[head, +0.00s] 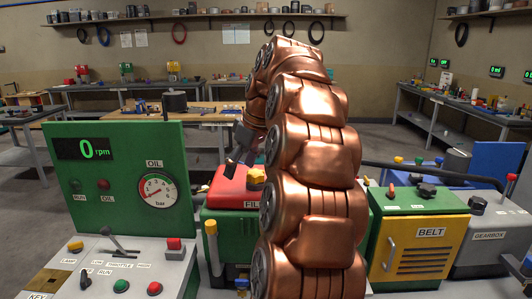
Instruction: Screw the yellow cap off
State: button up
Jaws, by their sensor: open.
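The yellow cap (256,175) sits on top of a red housing (230,187), whose label reads "FIL" before my copper arm hides the rest. My arm covers the area just right of the cap. My gripper (238,155) is a small dark shape up and to the left of the cap, near the arm's far end. It is open, with nothing seen between its fingers. It appears apart from the cap, though the exact gap in depth is hard to tell.
A green panel (117,178) with a "0 rpm" display and an oil gauge stands left, behind a control desk (130,275). A yellow "BELT" box (418,245) and a grey gearbox (492,240) stand right. A dark rod (440,176) crosses behind them. Workbenches line the walls.

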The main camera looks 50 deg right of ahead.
send_near(258, 172)
notch_tip(258, 172, down, 2)
jog(key=a, duration=0.1)
jog(key=shift+t+h, duration=0.3)
jog(key=shift+h, duration=0.1)
jog(key=shift+p+x, duration=0.95)
jog(key=shift+x, duration=3.15)
jog(key=shift+a, duration=0.1)
jog(key=c, duration=1.2)
jog(key=shift+f, duration=0.1)
jog(key=shift+n+y+b, duration=0.6)
jog(key=shift+n+b, duration=0.4)
jog(key=shift+n, duration=0.3)
jog(key=shift+w+n+g+y, duration=0.1)
jog(key=shift+n+g+y, duration=0.4)
jog(key=shift+n, duration=1.3)
